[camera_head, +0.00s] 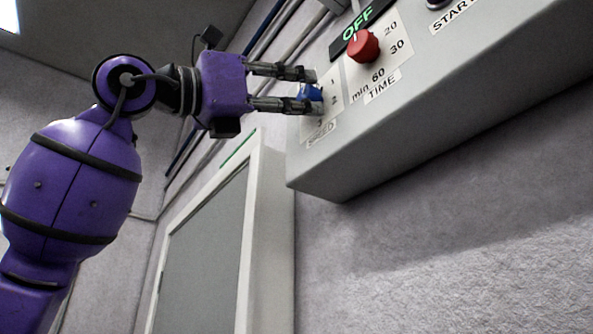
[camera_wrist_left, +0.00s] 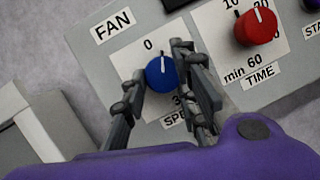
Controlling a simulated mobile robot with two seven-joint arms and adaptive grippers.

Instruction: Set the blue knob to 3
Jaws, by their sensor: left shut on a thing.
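The blue knob (camera_head: 310,92) sits on the grey control panel (camera_head: 440,110). My left gripper (camera_head: 312,90) has its two fingers around the knob, one on each side, and is shut on it. In the left wrist view the blue knob (camera_wrist_left: 160,74) shows between the fingers of the left gripper (camera_wrist_left: 163,72). Its white pointer line points up, a little right of the printed 0. The 3 shows below the knob, partly covered by a finger; the marks on the right are hidden there. My right gripper is not in view.
A red knob (camera_head: 363,46) with time marks sits right of the blue knob, also seen in the left wrist view (camera_wrist_left: 256,27). A dark button (camera_head: 437,3) is farther right. A grey door (camera_head: 205,250) stands below left. The wall below the panel is clear.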

